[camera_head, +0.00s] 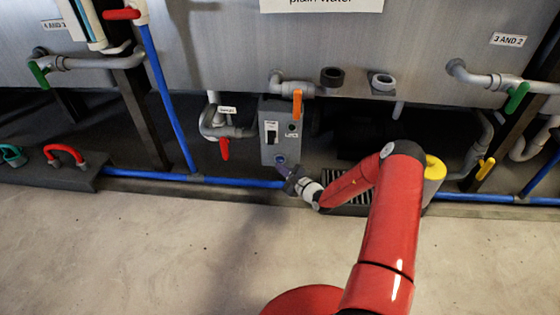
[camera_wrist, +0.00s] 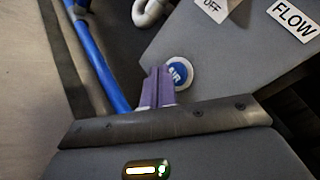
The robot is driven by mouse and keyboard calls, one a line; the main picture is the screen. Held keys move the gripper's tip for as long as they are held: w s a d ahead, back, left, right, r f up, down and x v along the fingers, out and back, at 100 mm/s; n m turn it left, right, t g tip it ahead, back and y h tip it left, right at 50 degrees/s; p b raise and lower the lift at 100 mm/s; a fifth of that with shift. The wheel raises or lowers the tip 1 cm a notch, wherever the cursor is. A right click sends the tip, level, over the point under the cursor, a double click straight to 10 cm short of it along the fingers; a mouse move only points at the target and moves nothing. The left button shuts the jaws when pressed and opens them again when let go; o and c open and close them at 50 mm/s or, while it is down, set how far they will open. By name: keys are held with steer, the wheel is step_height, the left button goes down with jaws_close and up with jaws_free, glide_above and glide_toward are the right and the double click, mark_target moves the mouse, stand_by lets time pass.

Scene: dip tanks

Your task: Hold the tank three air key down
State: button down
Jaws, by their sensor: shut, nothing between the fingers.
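The air key (camera_wrist: 181,72) is a round blue button with white lettering and a pale ring, on the lower front of a grey control box (camera_head: 271,133). In the head view the key (camera_head: 281,160) shows just above my gripper (camera_head: 290,176). In the wrist view the purple fingers of my gripper (camera_wrist: 160,74) are shut and empty. Their tips overlap the left edge of the key. I cannot tell whether they touch it or whether it is pressed in. The box hangs below the grey tank (camera_head: 420,50), between labels "4 AND 3" and "3 AND 2".
An orange-handled valve (camera_head: 297,105) is above the box and a red-handled valve (camera_head: 224,149) is left of it. A blue pipe (camera_head: 235,182) runs low along the wall. A dark floor grate (camera_head: 345,210) lies behind my arm. The front floor is clear.

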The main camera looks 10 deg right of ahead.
steer(key=shift+w, duration=0.1)
steer(key=shift+w+d, duration=0.15)
steer(key=shift+w, duration=0.15)
steer(key=shift+w+d+b, duration=0.15)
steer(key=shift+w+b, duration=0.15)
steer(key=shift+w, duration=0.05)
stand_by(2.2)
steer(key=shift+s, duration=0.1)
steer(key=shift+s+a+p, duration=0.25)
steer(key=shift+s+p, duration=0.25)
steer(key=shift+s, duration=0.15)
steer(key=shift+s+a+p, duration=0.25)
steer(key=shift+s+p, duration=0.2)
steer(key=shift+s, duration=0.35)
steer(key=shift+s+a+p, duration=0.3)
steer(key=shift+s+p, duration=0.2)
steer(key=shift+s, duration=0.3)
steer(key=shift+s+a+p, duration=0.25)
steer(key=shift+s+p, duration=0.2)
steer(key=shift+s, duration=0.35)
